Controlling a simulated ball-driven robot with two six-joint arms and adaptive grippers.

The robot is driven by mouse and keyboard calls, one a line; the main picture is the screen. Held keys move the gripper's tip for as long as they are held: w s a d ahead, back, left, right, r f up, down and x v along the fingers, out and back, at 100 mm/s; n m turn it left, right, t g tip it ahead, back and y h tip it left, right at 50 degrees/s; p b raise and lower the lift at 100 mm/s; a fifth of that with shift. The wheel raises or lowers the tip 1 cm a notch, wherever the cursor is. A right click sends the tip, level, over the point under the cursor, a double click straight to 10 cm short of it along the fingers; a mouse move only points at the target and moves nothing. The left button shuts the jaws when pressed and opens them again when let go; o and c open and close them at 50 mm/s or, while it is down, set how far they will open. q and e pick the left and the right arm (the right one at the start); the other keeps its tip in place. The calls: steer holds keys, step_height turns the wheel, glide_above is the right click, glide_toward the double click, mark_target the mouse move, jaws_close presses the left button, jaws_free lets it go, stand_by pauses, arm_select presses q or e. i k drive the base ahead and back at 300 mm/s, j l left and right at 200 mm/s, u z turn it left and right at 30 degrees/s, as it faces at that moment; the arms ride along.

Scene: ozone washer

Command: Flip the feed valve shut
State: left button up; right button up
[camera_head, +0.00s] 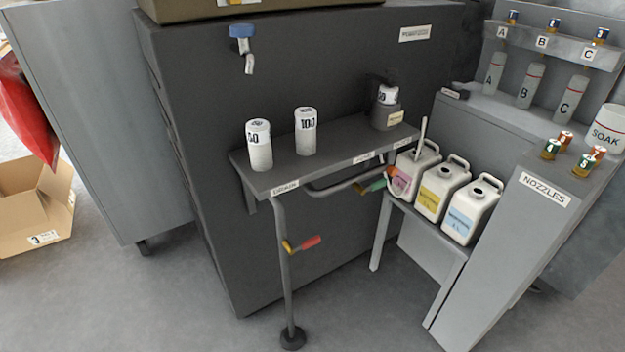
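A small valve with a green handle (375,186) and a brass body (360,189) sits below the shelf, by the curved grey pipe (330,189), close to the pink-labelled jug. A small label (363,157) on the shelf edge above it is too small to read surely. A second valve with a red handle (310,242) is on the vertical pipe under the DRAIN label (285,188); its handle sticks out to the right, across the pipe. I cannot tell whether the green handle lies along or across its pipe. Neither of my grippers is in view.
Several white jugs (434,192) stand on a low bench to the right. A blue-topped tap (243,42) is on the dark cabinet. Floor at front is clear.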

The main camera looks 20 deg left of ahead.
mark_target(377, 185)
steer(key=u, duration=0.25)
steer(key=i+l, duration=0.1)
steer(key=l, duration=0.95)
steer(key=i+l, duration=0.15)
steer(key=l, duration=0.35)
steer(key=i+l, duration=0.1)
steer(key=l, duration=0.45)
